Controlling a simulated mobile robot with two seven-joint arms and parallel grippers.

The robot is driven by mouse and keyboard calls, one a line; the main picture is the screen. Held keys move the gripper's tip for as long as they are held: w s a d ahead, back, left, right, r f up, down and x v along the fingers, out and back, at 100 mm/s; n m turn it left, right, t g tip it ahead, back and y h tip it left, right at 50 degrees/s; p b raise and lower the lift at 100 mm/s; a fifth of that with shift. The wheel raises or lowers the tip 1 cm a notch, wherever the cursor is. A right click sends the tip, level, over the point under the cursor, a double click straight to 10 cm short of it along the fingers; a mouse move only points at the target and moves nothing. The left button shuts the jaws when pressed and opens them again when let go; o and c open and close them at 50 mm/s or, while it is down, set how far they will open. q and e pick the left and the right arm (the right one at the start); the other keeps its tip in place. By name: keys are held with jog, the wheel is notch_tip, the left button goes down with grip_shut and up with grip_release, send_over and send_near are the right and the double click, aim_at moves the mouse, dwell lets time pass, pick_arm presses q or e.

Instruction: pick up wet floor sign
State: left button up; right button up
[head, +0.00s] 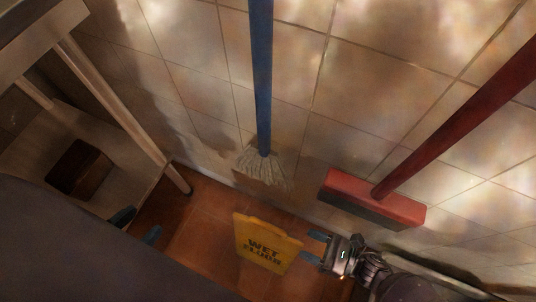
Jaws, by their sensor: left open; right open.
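The yellow wet floor sign (266,243) stands on the floor at the lower middle of the head view, with dark lettering on its face. My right gripper (312,246) comes in from the lower right. It is open, with its blue fingertips at the right edge of the sign. I cannot tell whether they touch it or whether the edge is between them. My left gripper (138,226) is open to the left of the sign, apart from it. Only its blue fingertips show; my dark arm hides the rest.
A mop with a blue handle (262,85) leans on the tiled wall (385,75) behind the sign. A red push broom (372,195) leans to the right, close above my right gripper. A wooden shelf (110,100) with a brown block (80,167) stands at left. Some red floor (200,215) is clear.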

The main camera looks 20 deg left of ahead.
aim_at(291, 239)
jog(key=a, duration=0.2)
jog(key=s+a, duration=0.1)
jog(key=a, duration=0.1)
jog(key=shift+a+b, duration=0.3)
jog(key=shift+b, duration=0.1)
jog(key=shift+w+a, duration=0.1)
jog(key=shift+a, duration=0.3)
grip_shut()
